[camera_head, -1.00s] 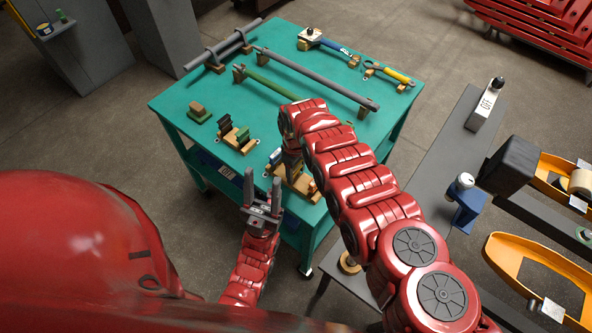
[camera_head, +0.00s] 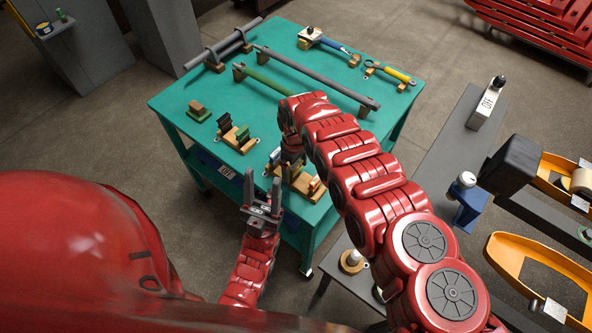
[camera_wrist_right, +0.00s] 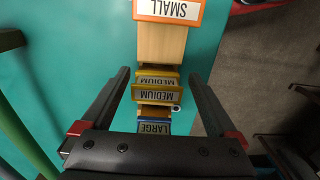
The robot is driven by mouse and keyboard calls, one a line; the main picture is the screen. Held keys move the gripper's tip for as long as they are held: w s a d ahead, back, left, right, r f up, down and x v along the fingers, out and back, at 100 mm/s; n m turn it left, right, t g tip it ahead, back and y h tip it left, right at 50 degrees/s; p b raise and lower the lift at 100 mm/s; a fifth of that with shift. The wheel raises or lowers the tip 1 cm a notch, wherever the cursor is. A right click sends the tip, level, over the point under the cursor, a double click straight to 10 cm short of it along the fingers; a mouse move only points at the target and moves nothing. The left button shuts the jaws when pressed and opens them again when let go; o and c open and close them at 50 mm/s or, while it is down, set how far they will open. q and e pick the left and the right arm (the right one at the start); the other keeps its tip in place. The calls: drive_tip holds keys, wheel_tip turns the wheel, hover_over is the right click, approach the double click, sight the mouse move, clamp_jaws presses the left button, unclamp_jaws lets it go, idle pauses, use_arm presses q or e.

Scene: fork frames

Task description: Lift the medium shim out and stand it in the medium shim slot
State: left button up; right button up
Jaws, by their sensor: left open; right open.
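A wooden shim holder (camera_head: 303,187) stands at the near edge of the teal table. The right wrist view shows it from above, with a white-faced orange SMALL label (camera_wrist_right: 168,9), two MEDIUM labels close together and a blue-edged LARGE label (camera_wrist_right: 155,128). The yellow-edged MEDIUM piece (camera_wrist_right: 157,95) lies between the fingers of my right gripper (camera_wrist_right: 158,76). The fingers are open, with a gap on each side. I cannot tell which MEDIUM label belongs to the shim and which to the slot. My left gripper (camera_head: 262,190) is open and empty, in front of the table edge.
Another wooden block (camera_head: 236,139) with dark and green pieces and a small block (camera_head: 198,112) stand to the left on the table (camera_head: 180,95). Long bars (camera_head: 310,77) and wrenches (camera_head: 390,74) lie farther back. A grey bench (camera_head: 425,175) stands at right.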

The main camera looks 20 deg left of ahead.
wheel_tip(320, 180, up, 10)
drive_tip(key=b, duration=0.3)
drive_tip(key=shift+w+d, duration=0.1)
drive_tip(key=shift+w, duration=0.05)
wheel_tip(320, 180, up, 6)
drive_tip(key=p, duration=0.3)
drive_tip(key=shift+p, duration=0.3)
